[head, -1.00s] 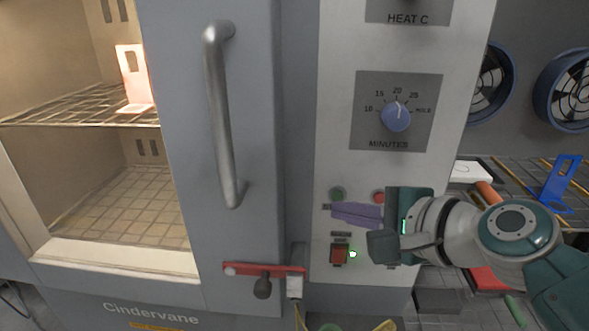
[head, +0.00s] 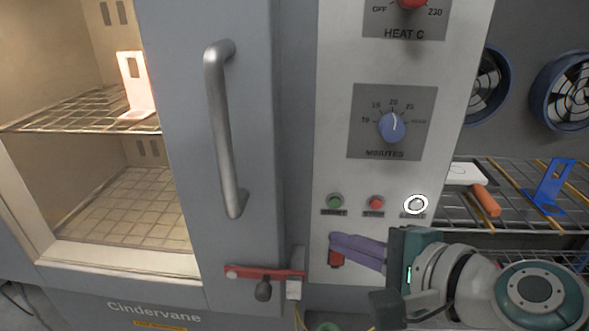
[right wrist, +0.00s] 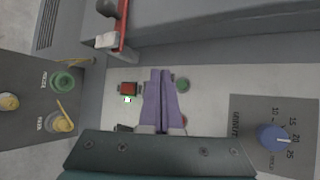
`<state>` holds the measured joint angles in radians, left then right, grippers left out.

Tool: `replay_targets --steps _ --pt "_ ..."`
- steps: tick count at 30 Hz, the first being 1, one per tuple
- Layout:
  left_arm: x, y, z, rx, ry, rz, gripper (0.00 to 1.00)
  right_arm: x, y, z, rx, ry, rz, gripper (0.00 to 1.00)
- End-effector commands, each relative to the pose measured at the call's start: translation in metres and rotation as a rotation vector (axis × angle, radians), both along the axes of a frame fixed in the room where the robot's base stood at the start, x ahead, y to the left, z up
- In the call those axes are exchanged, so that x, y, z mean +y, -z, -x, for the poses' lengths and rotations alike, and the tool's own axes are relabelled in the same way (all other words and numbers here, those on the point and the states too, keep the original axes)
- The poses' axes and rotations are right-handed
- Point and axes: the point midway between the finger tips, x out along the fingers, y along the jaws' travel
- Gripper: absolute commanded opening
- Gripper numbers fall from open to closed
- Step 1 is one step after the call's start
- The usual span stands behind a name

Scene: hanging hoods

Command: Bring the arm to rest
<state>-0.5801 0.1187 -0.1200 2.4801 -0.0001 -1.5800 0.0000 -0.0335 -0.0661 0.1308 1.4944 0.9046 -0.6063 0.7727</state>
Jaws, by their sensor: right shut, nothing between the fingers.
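My right gripper (head: 338,245) has purple fingers and comes in from the lower right in the head view. Its fingers are shut and empty, in front of the lower control panel. In the right wrist view the closed fingers (right wrist: 162,95) lie between the red rocker switch (right wrist: 128,88) and the green button (right wrist: 182,85). The head view shows the switch (head: 335,260) partly hidden behind the fingers. I cannot tell whether the fingertips touch the panel. My left gripper is not in view.
The oven door with its handle (head: 222,130) stands left of the panel, with a red latch (head: 262,272) low down. The blue minutes dial (head: 392,127) is above the buttons. A wire rack (head: 510,215) holds a blue bracket (head: 551,187) at right. A pale bracket (head: 135,85) stands inside the lit oven.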

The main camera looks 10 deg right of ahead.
Motion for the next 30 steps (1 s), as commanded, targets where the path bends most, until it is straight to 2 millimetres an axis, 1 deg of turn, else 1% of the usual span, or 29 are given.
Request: replay_targets --steps 15,17,19,20,22,23,24,25,27,30 --pt "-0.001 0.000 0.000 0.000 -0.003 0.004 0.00 0.000 0.000 0.000 0.000 0.000 0.000 0.00" --pt "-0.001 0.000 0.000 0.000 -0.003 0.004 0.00 0.001 0.000 0.002 -0.001 -0.013 0.016 0.00" --pt "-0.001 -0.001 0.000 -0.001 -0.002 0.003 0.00 0.004 0.000 0.011 -0.003 -0.071 0.085 0.00" --pt "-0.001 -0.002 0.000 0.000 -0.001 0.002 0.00 0.006 0.001 0.018 -0.004 -0.115 0.136 0.00" --pt "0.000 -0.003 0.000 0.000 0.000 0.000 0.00 0.011 0.003 0.043 -0.006 -0.259 0.306 0.00" --pt "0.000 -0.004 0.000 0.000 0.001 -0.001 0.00 0.013 0.004 0.056 -0.005 -0.335 0.396 0.00" --pt "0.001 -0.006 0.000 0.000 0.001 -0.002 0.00 0.014 0.006 0.076 0.000 -0.443 0.521 0.00" --pt "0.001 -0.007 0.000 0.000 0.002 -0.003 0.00 0.013 0.007 0.091 0.007 -0.524 0.614 0.00" --pt "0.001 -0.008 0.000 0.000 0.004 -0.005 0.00 0.007 0.008 0.125 0.025 -0.697 0.811 0.00" --pt "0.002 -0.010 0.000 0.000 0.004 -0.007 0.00 -0.008 0.004 0.165 0.063 -0.897 1.032 0.00"
